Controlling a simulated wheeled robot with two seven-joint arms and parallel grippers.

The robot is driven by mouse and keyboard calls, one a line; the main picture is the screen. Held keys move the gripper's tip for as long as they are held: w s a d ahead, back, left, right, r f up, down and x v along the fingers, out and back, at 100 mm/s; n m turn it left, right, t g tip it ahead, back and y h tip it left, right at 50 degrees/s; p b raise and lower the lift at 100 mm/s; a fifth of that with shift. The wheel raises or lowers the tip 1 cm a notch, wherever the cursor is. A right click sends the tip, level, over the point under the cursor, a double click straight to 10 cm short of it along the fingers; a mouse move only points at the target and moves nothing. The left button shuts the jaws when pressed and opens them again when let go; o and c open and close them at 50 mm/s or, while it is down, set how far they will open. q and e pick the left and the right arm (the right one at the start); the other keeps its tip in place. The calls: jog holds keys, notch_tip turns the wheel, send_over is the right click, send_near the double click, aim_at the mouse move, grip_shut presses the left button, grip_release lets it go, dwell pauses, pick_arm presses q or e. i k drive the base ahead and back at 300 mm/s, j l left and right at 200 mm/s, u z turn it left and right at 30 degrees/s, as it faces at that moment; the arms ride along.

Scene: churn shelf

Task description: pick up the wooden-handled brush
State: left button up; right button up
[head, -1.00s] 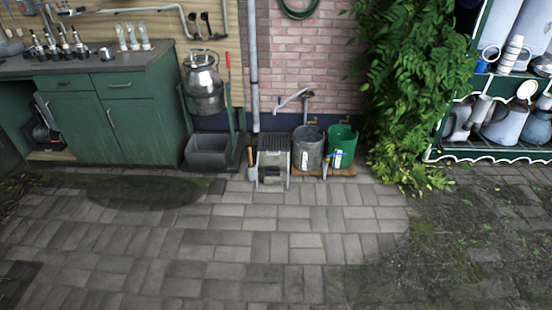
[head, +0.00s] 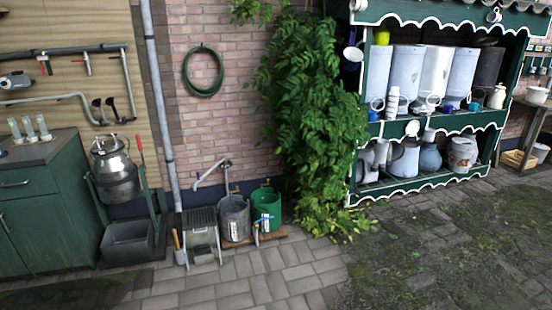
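A brush with a wooden, orange-brown handle (head: 176,239) stands upright on the paving, its pale head (head: 180,257) at the bottom. It is just left of a grey ribbed metal stand (head: 201,222) by the brick wall. It is small in the view, so I cannot tell whether it touches the stand. Neither of my grippers is in view.
A grey bucket (head: 234,220) and green bucket (head: 266,204) stand right of the metal stand, under a tap. A grey tub (head: 127,243) and metal churn (head: 114,172) are left. Shelves of churns (head: 419,187) stand right. The paving (head: 255,282) in front is clear.

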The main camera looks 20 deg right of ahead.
aim_at(174, 231)
jog(key=z, duration=1.3)
jog(key=u, duration=1.5)
jog(key=i+l+u, duration=0.2)
jog(key=i+u, duration=0.15)
jog(key=i+l+u, duration=0.45)
jog(key=i+l, duration=0.3)
jog(key=i+l+u, duration=0.1)
jog(key=i+l, duration=0.3)
jog(key=l, duration=0.15)
jog(key=i+l+u, duration=0.1)
jog(key=i+l, duration=0.25)
jog(key=l, duration=0.15)
jog(key=i+l+u, duration=0.1)
jog(key=i+l, duration=0.25)
jog(key=l, duration=0.2)
